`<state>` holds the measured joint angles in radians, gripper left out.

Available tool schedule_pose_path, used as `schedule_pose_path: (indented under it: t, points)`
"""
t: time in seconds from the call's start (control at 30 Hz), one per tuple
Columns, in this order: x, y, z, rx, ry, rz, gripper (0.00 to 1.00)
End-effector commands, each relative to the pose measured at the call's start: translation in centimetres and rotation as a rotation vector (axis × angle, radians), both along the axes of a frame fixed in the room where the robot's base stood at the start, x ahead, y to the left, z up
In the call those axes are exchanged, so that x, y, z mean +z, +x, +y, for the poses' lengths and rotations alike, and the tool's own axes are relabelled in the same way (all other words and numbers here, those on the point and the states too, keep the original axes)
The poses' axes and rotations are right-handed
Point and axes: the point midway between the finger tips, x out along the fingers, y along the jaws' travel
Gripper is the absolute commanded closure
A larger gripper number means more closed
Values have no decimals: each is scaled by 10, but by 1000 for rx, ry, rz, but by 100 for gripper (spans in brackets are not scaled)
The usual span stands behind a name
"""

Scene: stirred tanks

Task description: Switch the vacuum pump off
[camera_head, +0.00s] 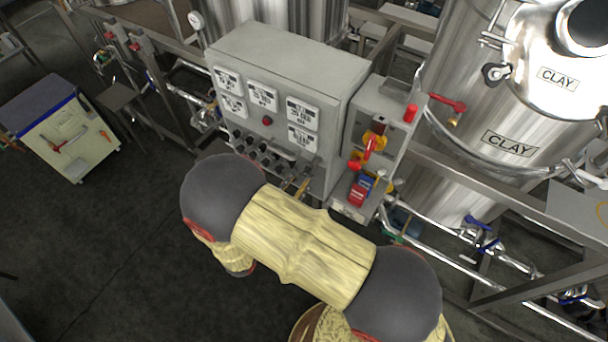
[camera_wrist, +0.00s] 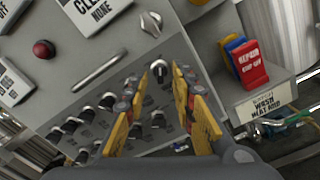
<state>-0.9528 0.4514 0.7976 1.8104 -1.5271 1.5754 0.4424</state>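The grey control box (camera_head: 285,90) stands at the centre in the head view, with rows of black rotary switches (camera_head: 265,155) low on its front. The wrist view shows these switches (camera_wrist: 107,101) with white pointers. I cannot read which one is the vacuum pump's. My gripper (camera_wrist: 168,70) is open and its yellow fingers point at the panel. One black switch (camera_wrist: 160,73) at the right end of the upper row shows between or just beyond the fingertips; I cannot tell if they touch it. In the head view my arm hides most of the gripper.
A bar handle (camera_wrist: 99,72), a silver knob (camera_wrist: 151,24) and a red button (camera_wrist: 43,49) are on the panel. A holder with red, blue and yellow tags (camera_wrist: 250,62) stands close on the right. Steel tanks (camera_head: 490,140) and pipes stand right; open floor (camera_head: 130,230) lies left.

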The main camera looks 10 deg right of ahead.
Motion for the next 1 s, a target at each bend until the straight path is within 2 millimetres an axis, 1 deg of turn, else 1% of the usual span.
schedule_pose_path:
  t: [0.03,0.23,0.37,0.6,1.0]
  points:
    - [0,6,-6,-3,0,0,74]
    - [0,22,-17,-2,1,1,74]
    - [0,25,-20,0,0,2,74]
    - [0,26,-20,0,0,2,74]
    - [0,25,-20,0,0,2,97]
